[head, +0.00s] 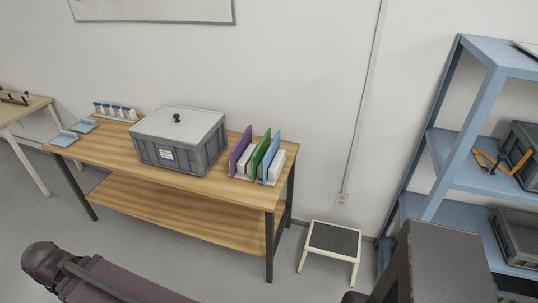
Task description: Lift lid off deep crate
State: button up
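The deep crate (205,158) is a grey ribbed box with a white label on its front. It stands on the wooden table. Its flat light grey lid (195,125) lies on top and covers the opening, so the inside is hidden. A small black knob (177,118) stands up from the lid. Parts of my own arm show along the bottom edge, well apart from the crate. My gripper's fingers are not in view.
The wooden table (110,158) also holds a row of blue-capped tubes (115,112), light blue trays (64,138) and a rack of coloured folders (264,155). A step stool (330,243) stands right of the table. A blue shelf (450,143) holds more grey crates.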

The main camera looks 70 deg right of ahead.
aim_at(186, 124)
jog(key=z, duration=1.35)
jog(key=k, duration=0.6)
jog(key=z, duration=0.5)
jog(key=i, duration=0.5)
jog(key=z, duration=0.1)
